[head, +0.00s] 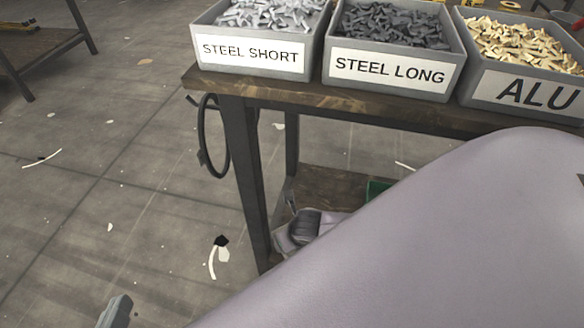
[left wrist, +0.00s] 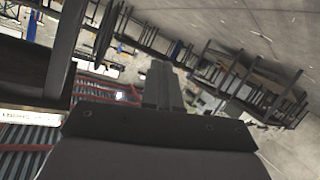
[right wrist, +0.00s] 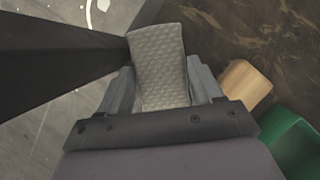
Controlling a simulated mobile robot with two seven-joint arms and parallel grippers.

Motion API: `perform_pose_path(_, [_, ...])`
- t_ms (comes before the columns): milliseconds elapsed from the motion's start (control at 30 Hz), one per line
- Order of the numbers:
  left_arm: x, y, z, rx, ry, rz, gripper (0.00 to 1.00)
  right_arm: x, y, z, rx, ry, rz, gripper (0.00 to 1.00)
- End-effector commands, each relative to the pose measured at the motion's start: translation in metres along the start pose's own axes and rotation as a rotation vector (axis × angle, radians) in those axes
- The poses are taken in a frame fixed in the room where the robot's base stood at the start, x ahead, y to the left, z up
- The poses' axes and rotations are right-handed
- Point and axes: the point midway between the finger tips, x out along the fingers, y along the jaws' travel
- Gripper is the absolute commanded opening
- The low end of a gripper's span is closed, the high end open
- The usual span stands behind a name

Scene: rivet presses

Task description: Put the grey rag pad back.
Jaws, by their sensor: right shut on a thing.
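The grey rag pad (right wrist: 158,62), with a quilted surface, is between the fingers of my right gripper (right wrist: 162,92) in the right wrist view. The gripper is shut on it. The pad is over or beside the dark wooden lower shelf (right wrist: 215,35) near a black table leg (right wrist: 60,50); I cannot tell whether it touches the shelf. In the head view my right arm covers much of the right side, and the pad is not discernible. My left gripper (left wrist: 163,85) is shut and empty in the left wrist view; its tip shows at the bottom left of the head view (head: 115,312).
A light wooden block (right wrist: 243,84) and a green container (right wrist: 288,140) are right of the pad. Above, bins labelled STEEL SHORT (head: 250,55), STEEL LONG (head: 390,75) and ALU (head: 525,95) stand on the bench (head: 290,95). A black hoop (head: 203,135) hangs by the leg. Floor at left is mostly clear.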

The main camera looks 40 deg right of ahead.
Motion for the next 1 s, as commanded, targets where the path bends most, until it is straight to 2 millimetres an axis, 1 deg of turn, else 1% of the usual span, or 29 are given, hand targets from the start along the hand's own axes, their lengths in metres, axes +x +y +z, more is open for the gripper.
perform_pose_path(33, [0.004,-0.002,0.008,0.001,0.012,0.008,0.00,0.012,0.001,-0.004,-0.001,0.000,0.002,0.41])
perform_pose_path(67, [0.004,-0.002,0.008,0.005,0.021,0.010,0.00,0.015,0.001,-0.004,-0.002,0.000,0.003,0.41])
perform_pose_path(200, [-0.005,-0.011,0.007,0.090,0.070,-0.031,0.00,0.026,0.002,-0.005,-0.007,-0.001,0.005,0.41])
perform_pose_path(333, [-0.009,-0.014,0.004,0.133,0.095,-0.050,0.00,0.031,0.002,-0.004,-0.009,-0.001,0.006,0.41])
perform_pose_path(600, [-0.012,-0.014,0.001,0.145,0.103,-0.056,0.00,0.030,0.002,-0.004,-0.011,0.000,0.006,0.41])
perform_pose_path(633, [-0.012,-0.014,0.001,0.145,0.103,-0.056,0.00,0.030,0.002,-0.004,-0.011,0.000,0.006,0.68])
perform_pose_path(667, [-0.012,-0.014,0.001,0.145,0.103,-0.056,0.00,0.030,0.002,-0.004,-0.011,0.000,0.006,0.78])
perform_pose_path(700, [-0.011,-0.014,0.001,0.145,0.103,-0.056,0.00,0.030,0.002,-0.004,-0.011,0.000,0.005,0.91])
perform_pose_path(1000, [-0.012,-0.014,0.001,0.144,0.102,-0.055,0.00,0.029,0.002,-0.004,-0.011,0.000,0.005,0.91])
